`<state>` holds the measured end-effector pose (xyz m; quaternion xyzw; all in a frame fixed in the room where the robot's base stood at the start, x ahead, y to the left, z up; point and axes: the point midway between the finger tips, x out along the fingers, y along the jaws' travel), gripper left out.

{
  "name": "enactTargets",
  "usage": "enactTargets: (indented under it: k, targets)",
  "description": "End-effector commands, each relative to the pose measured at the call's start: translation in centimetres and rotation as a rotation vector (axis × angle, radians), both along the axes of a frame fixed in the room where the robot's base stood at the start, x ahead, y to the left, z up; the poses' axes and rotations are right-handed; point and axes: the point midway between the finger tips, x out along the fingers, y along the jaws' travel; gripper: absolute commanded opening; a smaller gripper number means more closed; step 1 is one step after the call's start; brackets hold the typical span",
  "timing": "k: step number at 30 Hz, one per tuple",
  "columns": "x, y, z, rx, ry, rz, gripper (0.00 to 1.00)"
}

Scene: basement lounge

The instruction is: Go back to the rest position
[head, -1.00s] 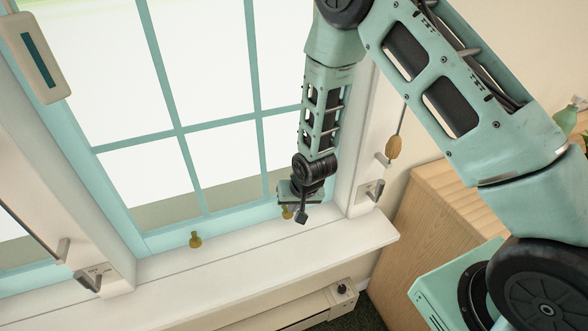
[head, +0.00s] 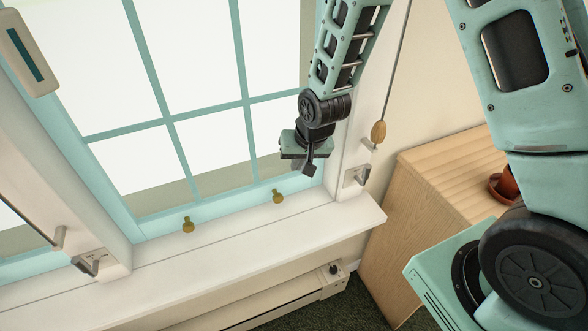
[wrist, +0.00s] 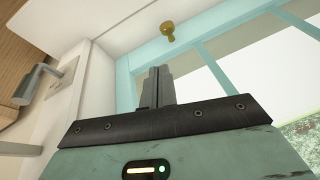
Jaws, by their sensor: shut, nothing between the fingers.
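My gripper (head: 308,168) is shut and empty in the head view. It hangs in front of the window's lower right part, above the white sill (head: 250,235), apart from both. In the wrist view my gripper (wrist: 158,72) shows its fingers pressed together with nothing between them. Two brass knobs stand on the window's bottom rail: a left one (head: 188,225) and a right one (head: 278,196). The gripper is above and to the right of the right knob, not touching it. One brass knob (wrist: 168,30) also shows in the wrist view, beyond the fingertips.
A cord with a wooden pull (head: 379,131) hangs right of the window, close to my arm. A metal latch (head: 356,175) is on the right frame. A wooden cabinet (head: 400,220) bears a brown pot (head: 505,185). A radiator (head: 270,305) runs below the sill.

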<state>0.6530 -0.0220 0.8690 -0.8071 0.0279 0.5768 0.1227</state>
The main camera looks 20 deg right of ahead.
Motion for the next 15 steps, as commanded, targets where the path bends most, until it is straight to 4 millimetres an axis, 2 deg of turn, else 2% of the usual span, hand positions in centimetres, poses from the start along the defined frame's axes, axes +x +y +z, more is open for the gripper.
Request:
enactTargets:
  k: [6, 10, 13, 15]
  targets:
    - [-0.2, 0.0, 0.5, 0.000, 0.002, 0.001, 0.00]
    - [-1.3, 1.5, 2.0, 0.002, 0.015, 0.052, 0.00]
    - [-4.0, 4.0, 4.7, -0.002, 0.044, 0.160, 0.00]
    - [-6.9, 6.0, 7.0, -0.011, 0.077, 0.264, 0.00]
